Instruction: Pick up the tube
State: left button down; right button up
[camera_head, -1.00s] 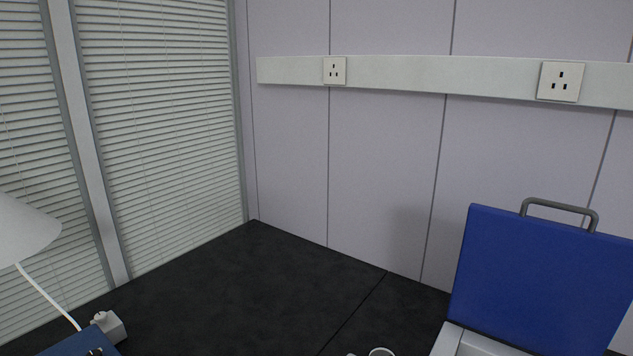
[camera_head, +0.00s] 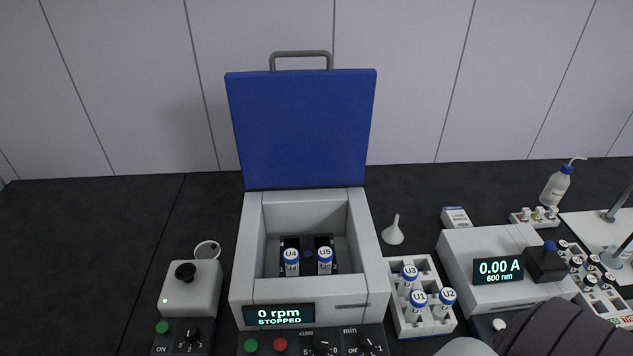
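Several white tubes with blue labelled caps are in view. The tube U4 (camera_head: 291,259) and the tube U5 (camera_head: 324,259) stand in the dark rotor of the open centrifuge (camera_head: 249,270). A white rack (camera_head: 437,327) to the right of the centrifuge holds three more: the tube U2 (camera_head: 447,297), a tube at the back (camera_head: 409,275) and a tube at the front (camera_head: 418,299), whose labels are small and hard to tell apart. Neither gripper shows. Part of my arm, dark and ribbed, crosses the bottom right corner.
The centrifuge's blue lid (camera_head: 303,130) stands upright, and its display reads 0 rpm, stopped. A vortex mixer (camera_head: 191,290) stands left, a funnel (camera_head: 394,232) and photometer (camera_head: 497,262) right. A wash bottle (camera_head: 556,187) stands far right.

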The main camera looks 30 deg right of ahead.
aim_at(324, 255)
jog(key=z, duration=1.05)
